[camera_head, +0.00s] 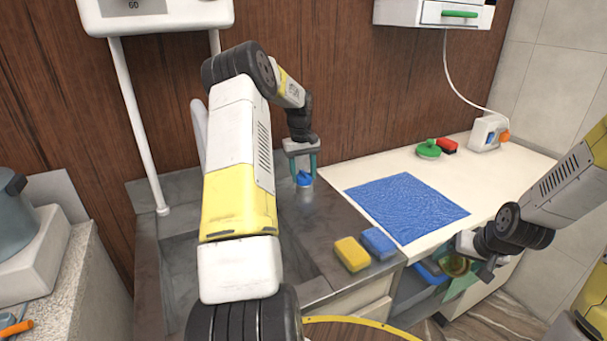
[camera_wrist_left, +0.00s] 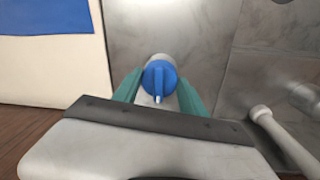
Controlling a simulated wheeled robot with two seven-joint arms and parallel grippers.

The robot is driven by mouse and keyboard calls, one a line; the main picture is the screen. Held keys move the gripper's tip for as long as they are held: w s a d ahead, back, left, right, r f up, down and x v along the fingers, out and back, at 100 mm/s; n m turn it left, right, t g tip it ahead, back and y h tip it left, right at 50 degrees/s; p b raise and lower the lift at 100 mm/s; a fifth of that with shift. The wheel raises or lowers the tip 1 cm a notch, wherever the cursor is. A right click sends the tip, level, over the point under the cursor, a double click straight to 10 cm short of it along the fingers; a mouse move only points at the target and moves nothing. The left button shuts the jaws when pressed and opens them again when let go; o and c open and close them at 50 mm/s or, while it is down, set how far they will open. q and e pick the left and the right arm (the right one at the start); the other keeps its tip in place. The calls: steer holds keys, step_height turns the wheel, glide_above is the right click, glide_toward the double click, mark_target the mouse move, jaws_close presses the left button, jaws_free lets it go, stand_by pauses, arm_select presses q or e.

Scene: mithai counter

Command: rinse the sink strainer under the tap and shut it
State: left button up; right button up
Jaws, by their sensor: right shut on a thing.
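The blue tap knob (camera_head: 303,178) stands on a short pale base on the grey counter beside the sink (camera_head: 180,272). My left gripper (camera_head: 302,168) is above it with its teal fingers apart, one on each side of the knob. The left wrist view shows the knob (camera_wrist_left: 159,76) between the open fingers (camera_wrist_left: 159,92), with a gap on both sides. My right gripper (camera_head: 472,268) is low at the counter's front right, shut on a round brownish thing (camera_head: 457,265), which looks like the strainer. Its details are too small to tell. My left arm hides much of the sink.
A yellow sponge (camera_head: 351,254) and a blue sponge (camera_head: 378,242) lie at the counter's front edge. A blue cloth (camera_head: 407,207) covers part of the white counter. A green-knobbed object (camera_head: 429,149) and a red one (camera_head: 447,145) stand behind. A grey pot (camera_head: 14,220) is far left.

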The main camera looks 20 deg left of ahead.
mark_target(301, 176)
arm_select(q)
steer(key=c, duration=0.5)
steer(key=shift+m, duration=1.7)
steer(key=shift+c, duration=0.2)
steer(key=o, duration=1.4)
steer(key=shift+c, duration=0.2)
steer(key=shift+r, duration=0.1)
step_height(301, 176, up, 12)
steer(key=shift+a, duration=0.4)
steer(key=shift+s, duration=0.15)
